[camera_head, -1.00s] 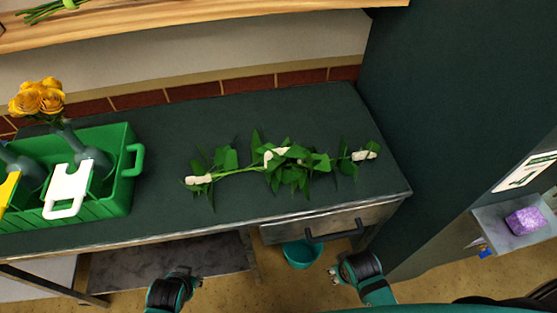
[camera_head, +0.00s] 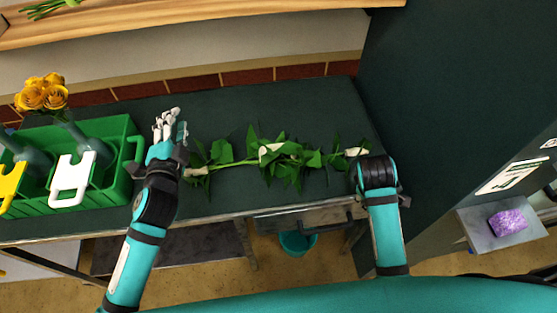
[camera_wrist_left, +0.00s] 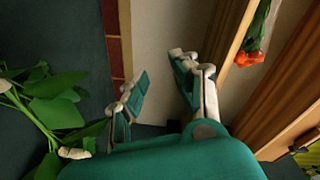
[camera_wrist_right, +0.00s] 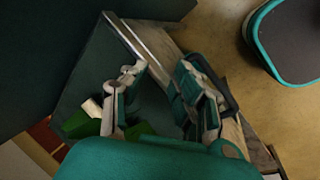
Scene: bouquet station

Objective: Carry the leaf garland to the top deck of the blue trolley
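The leaf garland (camera_head: 290,160) lies stretched across the dark green worktop, with a pale tab at each end and one near its middle. My left gripper (camera_head: 172,122) is open and empty above the worktop, just left of the garland's left end. Its spread fingers (camera_wrist_left: 158,80) show in the left wrist view, with the garland's leaves (camera_wrist_left: 58,110) off to their left. My right gripper is at the garland's right end; its fingers are hidden in the head view. The right wrist view shows them apart (camera_wrist_right: 158,82), with a pale tab (camera_wrist_right: 93,107) beside them. I see no blue trolley.
A green crate (camera_head: 105,190) with yellow roses (camera_head: 42,93) stands left of my left gripper. A dark cabinet side (camera_head: 440,90) rises right of the worktop. A teal bucket (camera_head: 297,243) is on the floor below the drawer. A wooden shelf (camera_head: 200,15) runs along the back.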

